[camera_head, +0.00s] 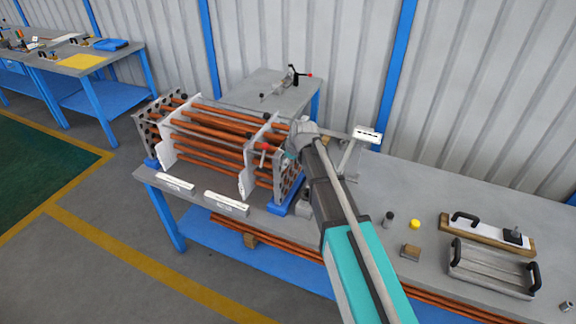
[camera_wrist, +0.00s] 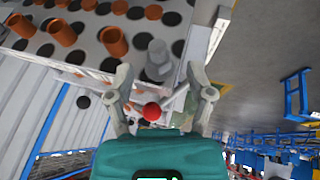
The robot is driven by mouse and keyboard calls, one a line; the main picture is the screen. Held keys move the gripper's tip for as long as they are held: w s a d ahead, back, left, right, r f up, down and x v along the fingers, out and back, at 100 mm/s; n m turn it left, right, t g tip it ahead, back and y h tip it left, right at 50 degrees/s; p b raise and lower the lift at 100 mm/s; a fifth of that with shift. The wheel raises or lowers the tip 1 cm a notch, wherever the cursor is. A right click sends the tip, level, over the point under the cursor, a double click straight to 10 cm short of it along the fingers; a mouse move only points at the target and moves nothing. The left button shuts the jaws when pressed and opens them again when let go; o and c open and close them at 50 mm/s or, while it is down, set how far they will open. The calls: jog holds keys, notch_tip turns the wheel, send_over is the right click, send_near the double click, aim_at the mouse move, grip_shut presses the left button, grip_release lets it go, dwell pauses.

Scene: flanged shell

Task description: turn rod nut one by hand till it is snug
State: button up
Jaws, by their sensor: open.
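The tube bundle of copper rods (camera_head: 215,125) lies between grey plates on the bench. My gripper (camera_head: 297,143) is at its right end plate (camera_head: 286,185), and the arm hides part of that end. In the wrist view my gripper (camera_wrist: 160,75) is open, with its two fingers apart. A grey stepped, nut-like piece (camera_wrist: 156,58) stands on the holed plate (camera_wrist: 85,22), ahead of and between the fingertips. It looks like the rod nut, but no label shows. I see no clear contact with it. Copper tube ends (camera_wrist: 113,41) stick out of the plate nearby.
A red knob (camera_wrist: 152,110) shows between the fingers in the wrist view. A small white sign (camera_head: 367,134) stands right of the gripper. The bench (camera_head: 400,185) holds a yellow piece (camera_head: 414,224), a small block (camera_head: 410,251) and a handled tray (camera_head: 492,267) at right.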

jog(key=shift+b+x, duration=0.55)
jog(key=shift+x, duration=0.35)
grip_shut()
jog(key=shift+d, duration=0.1)
